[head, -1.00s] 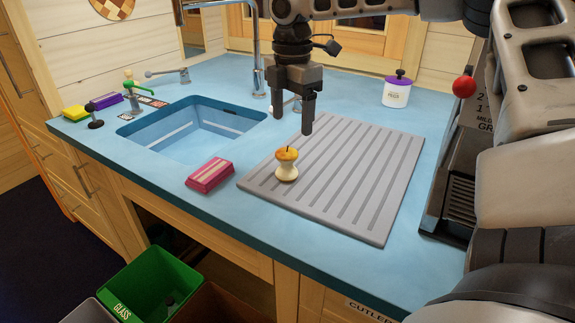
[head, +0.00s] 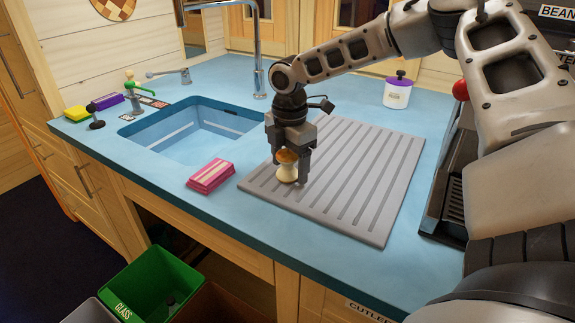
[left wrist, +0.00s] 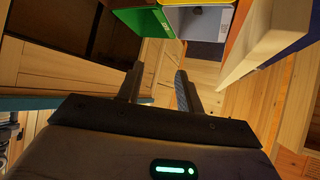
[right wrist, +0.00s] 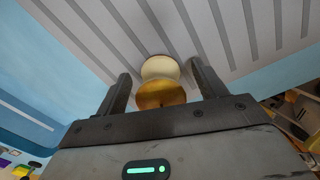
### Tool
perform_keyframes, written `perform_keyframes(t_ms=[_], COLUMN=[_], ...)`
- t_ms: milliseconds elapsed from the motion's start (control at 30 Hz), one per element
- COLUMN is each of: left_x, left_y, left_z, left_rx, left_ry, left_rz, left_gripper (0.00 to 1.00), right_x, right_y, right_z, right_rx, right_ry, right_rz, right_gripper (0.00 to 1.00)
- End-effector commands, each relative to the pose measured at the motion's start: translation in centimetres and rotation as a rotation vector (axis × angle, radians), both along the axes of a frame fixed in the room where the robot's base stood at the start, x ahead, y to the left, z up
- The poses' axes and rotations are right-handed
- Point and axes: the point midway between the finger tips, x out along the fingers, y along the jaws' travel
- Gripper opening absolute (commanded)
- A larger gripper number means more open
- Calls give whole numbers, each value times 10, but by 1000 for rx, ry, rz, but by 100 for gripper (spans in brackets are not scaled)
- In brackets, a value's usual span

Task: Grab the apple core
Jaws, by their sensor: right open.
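The apple core (head: 287,172) stands upright on the grey ribbed draining board (head: 352,204), with a yellow-orange top and a pale waist. My right gripper (head: 289,170) is open, pointing down, with its fingers on either side of the core. In the right wrist view the core (right wrist: 161,82) sits between the two spread fingers (right wrist: 160,85), with gaps on both sides. My left gripper (left wrist: 158,88) shows only in the left wrist view. Its fingers are apart with nothing between them, away from the counter top.
A tall faucet (head: 257,55) stands behind the sink. A white jar (head: 397,93) with a purple lid stands at the back. A green glass bin (head: 150,283) is below the counter.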

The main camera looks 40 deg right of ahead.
Motion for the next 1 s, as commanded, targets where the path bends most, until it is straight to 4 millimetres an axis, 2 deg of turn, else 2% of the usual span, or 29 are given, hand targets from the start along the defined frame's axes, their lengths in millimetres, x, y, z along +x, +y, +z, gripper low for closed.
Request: perform_keyframes(t_ms=[67,100,200,267,567,733,867,1000], left_x=[0,0,0,0,1,1,1,1], left_y=[0,0,0,0,0,0,0,0], left_z=[0,0,0,0,0,0,-1,-1], left_rx=[1,1,1,1,2,2,3,2], left_ry=[0,0,-1,-1,-3,-3,-3,-3], left_rz=[-1,-1,-1,-1,-2,-3,-4,-3], left_gripper=[36,36,36,36,36,36,36,36], right_x=[0,0,0,0,0,1,1,2], right_y=[0,0,0,0,0,0,0,0], right_z=[0,0,0,1,1,10,27,59], right_rx=[0,0,0,0,0,1,1,1], right_ry=[0,0,0,0,-1,-3,-5,-9], right_rz=[0,0,0,0,0,0,0,0], right_gripper=[70,65,37,23,23,23,23,23])
